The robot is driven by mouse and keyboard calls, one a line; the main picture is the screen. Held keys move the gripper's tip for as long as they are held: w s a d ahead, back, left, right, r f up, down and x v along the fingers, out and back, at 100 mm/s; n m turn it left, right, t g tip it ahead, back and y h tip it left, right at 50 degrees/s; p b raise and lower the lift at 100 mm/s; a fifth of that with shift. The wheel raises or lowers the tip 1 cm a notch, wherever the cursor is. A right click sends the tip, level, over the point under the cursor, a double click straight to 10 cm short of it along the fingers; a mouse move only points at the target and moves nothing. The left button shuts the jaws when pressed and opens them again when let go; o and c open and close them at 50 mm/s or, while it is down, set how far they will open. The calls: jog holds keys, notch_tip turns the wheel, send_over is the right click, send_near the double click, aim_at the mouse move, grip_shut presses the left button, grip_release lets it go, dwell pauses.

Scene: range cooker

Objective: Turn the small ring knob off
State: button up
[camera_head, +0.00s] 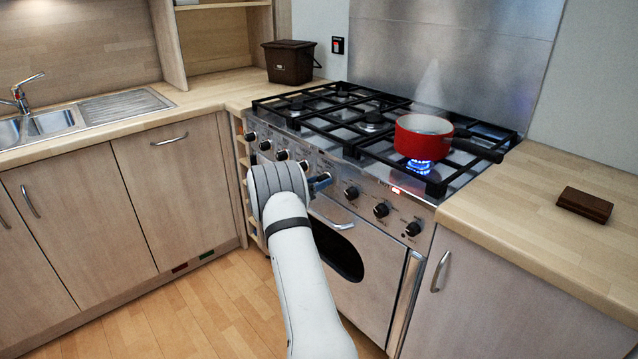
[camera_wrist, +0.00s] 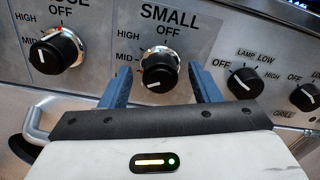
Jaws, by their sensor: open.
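In the wrist view the knob under the label SMALL (camera_wrist: 158,68) is black with a silver ring. OFF is printed above it, with HIGH and MID to its left. A short white mark shows low on its face, away from OFF. My gripper (camera_wrist: 159,75) is open, its blue fingers on either side of this knob; I cannot tell whether they touch it. In the head view my gripper (camera_head: 318,183) is at the cooker's front panel, and the arm hides the knob there. A blue flame (camera_head: 420,166) burns under a red saucepan (camera_head: 420,137).
Another knob (camera_wrist: 57,52) is to the left, and the lamp knob (camera_wrist: 245,82) and one more (camera_wrist: 306,97) are to the right. An oven door handle (camera_head: 332,215) lies below the panel. The saucepan's dark handle points right. A brown box (camera_head: 584,204) lies on the right worktop.

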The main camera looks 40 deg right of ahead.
jog(key=shift+d, duration=0.45)
jog(key=shift+c, duration=0.4)
jog(key=c, duration=0.9)
